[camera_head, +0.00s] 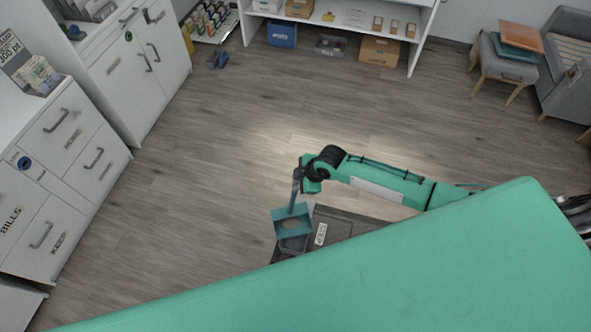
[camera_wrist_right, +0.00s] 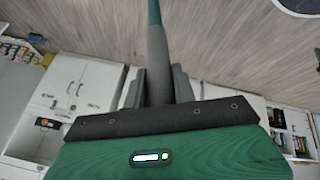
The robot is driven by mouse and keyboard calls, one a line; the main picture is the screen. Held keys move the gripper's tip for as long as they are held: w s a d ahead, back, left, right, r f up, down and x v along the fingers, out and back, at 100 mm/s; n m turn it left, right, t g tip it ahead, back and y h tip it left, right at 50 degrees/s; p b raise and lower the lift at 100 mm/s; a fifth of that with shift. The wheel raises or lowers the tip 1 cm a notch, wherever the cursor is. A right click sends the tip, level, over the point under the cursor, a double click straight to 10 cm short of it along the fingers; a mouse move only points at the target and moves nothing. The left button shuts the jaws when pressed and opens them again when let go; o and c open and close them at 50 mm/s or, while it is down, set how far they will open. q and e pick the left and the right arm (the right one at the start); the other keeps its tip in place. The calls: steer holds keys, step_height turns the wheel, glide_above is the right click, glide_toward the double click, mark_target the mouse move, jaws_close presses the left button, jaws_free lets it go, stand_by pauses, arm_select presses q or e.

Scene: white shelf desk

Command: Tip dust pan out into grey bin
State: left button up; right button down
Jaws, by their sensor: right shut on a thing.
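The teal dust pan (camera_head: 279,222) hangs at the end of its handle in the head view, with a small brownish patch inside it. My right gripper (camera_head: 299,178) is shut on the dust pan's handle above the pan. In the right wrist view the handle (camera_wrist_right: 155,50) runs up from between the dark fingers of my right gripper (camera_wrist_right: 158,88). A dark grey bin (camera_head: 338,222) with a white label lies below and right of the pan, partly hidden by my green body. The pan overlaps its left end; I cannot tell whether they touch. My left gripper is out of view.
White drawer cabinets (camera_head: 70,155) line the left side. A white shelf (camera_head: 345,30) with boxes stands at the back. A stool (camera_head: 505,62) and grey armchair (camera_head: 570,60) are at the back right. The wooden floor (camera_head: 215,150) between is clear.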

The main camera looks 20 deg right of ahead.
steer(key=s+f+t+p, duration=0.1)
steer(key=s+t+p, duration=0.1)
steer(key=s, duration=0.9)
steer(key=shift+s+a+f+n+p, duration=0.3)
steer(key=shift+a+f+p, duration=0.15)
steer(key=shift+p, duration=0.45)
steer(key=shift+s, duration=0.1)
steer(key=shift+t, duration=0.4)
steer(key=shift+s+a+f, duration=0.1)
steer(key=shift+s+f, duration=0.1)
steer(key=shift+s, duration=0.5)
steer(key=shift+s+f, duration=0.15)
steer(key=shift+s, duration=0.5)
steer(key=shift+s+a+f, duration=0.1)
steer(key=shift+s+f, duration=0.1)
steer(key=shift+s, duration=0.5)
steer(key=shift+s, duration=0.1)
steer(key=shift+s+f, duration=0.1)
steer(key=shift+s, duration=0.05)
steer(key=shift+t, duration=0.3)
steer(key=shift+s+a+f+b, duration=0.1)
steer(key=shift+s+f+b, duration=0.2)
steer(key=shift+s, duration=0.7)
steer(key=shift+s+f+b, duration=0.15)
steer(key=shift+s+f, duration=0.25)
steer(key=shift+s, duration=0.55)
steer(key=shift+s, duration=0.1)
